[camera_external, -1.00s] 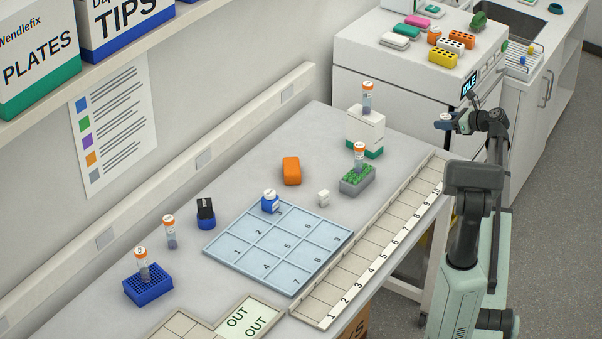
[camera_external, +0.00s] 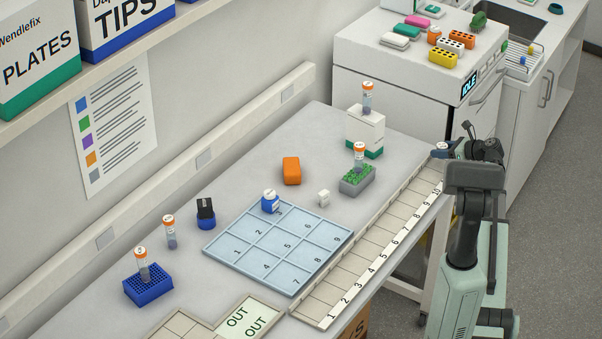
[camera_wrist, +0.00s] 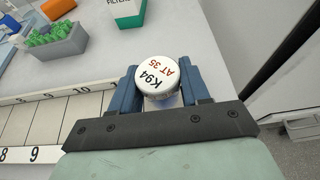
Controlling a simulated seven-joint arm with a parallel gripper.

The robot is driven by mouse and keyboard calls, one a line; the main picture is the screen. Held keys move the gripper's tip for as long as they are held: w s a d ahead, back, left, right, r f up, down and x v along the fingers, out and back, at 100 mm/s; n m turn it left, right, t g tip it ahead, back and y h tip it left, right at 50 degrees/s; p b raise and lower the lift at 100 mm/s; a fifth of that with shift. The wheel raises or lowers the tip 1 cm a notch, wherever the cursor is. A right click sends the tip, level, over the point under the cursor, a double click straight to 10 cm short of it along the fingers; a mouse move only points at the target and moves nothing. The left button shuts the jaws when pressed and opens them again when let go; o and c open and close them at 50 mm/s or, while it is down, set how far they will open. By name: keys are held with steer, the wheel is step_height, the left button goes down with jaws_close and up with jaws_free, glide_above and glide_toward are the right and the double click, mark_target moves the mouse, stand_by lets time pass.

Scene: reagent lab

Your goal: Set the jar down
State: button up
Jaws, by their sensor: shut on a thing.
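In the external view the jar (camera_external: 441,147) is at the far end of the numbered strip (camera_external: 377,232), by the bench's right corner. Its lower part is hidden, so I cannot tell whether it touches the strip. In the wrist view the strip (camera_wrist: 42,124) shows slots 8 and 9 left of my gripper; the slot beneath the jar is covered.
A green-topped tube rack (camera_external: 357,181) and a white-and-green box (camera_external: 365,131) stand close by, each with an orange-capped tube. A blue grid tray (camera_external: 283,246) holds another white-lidded jar (camera_external: 270,201). A white machine (camera_external: 405,75) stands behind the bench. Most strip slots are bare.

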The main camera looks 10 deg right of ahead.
steer(key=shift+f, duration=1.7)
steer(key=o, duration=1.1)
steer(key=shift+f, duration=0.1)
steer(key=shift+c, duration=0.2)
steer(key=v, duration=1.2)
